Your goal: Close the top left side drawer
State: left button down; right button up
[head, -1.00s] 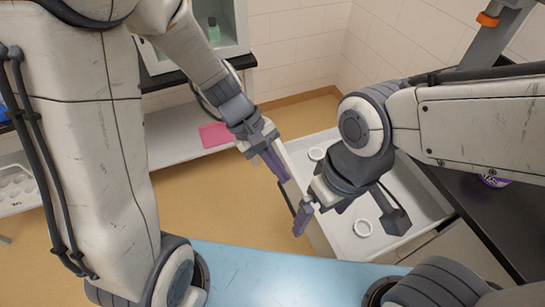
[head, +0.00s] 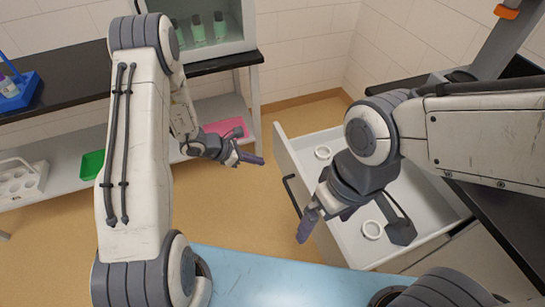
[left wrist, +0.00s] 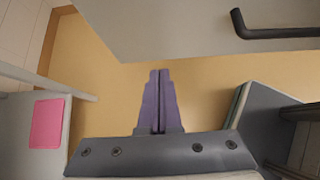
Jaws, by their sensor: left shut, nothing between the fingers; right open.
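The open drawer (head: 345,235) is white and pulled out from the dark-topped counter on the right in the head view. Its dark bar handle (head: 291,195) is on its front, facing left. The front panel and handle (left wrist: 285,32) also show at the top of the left wrist view. Two white rings lie in the drawer. My left gripper (head: 258,160) is shut and empty, to the left of the drawer front and apart from it; its purple fingers (left wrist: 158,100) are together in the left wrist view. My right gripper (head: 306,222) is open over the drawer's near left part, hiding some of it.
A pink mat (head: 226,127) lies on the low shelf at the left, with a green tray (head: 92,164) and a white rack (head: 20,181). A cabinet with bottles (head: 198,30) stands behind. Floor (head: 235,205) is clear left of the drawer.

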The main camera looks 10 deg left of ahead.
aim_at(282, 160)
pick_arm(q)
jog(key=w+d, duration=0.1)
jog(key=d+f+p, duration=0.1)
jog(key=d, duration=0.1)
jog(key=w+d, duration=0.1)
jog(key=shift+w+d+f, duration=0.2)
jog(key=shift+w+d, duration=0.15)
jog(key=shift+d, duration=0.05)
jog(key=shift+w, duration=0.1)
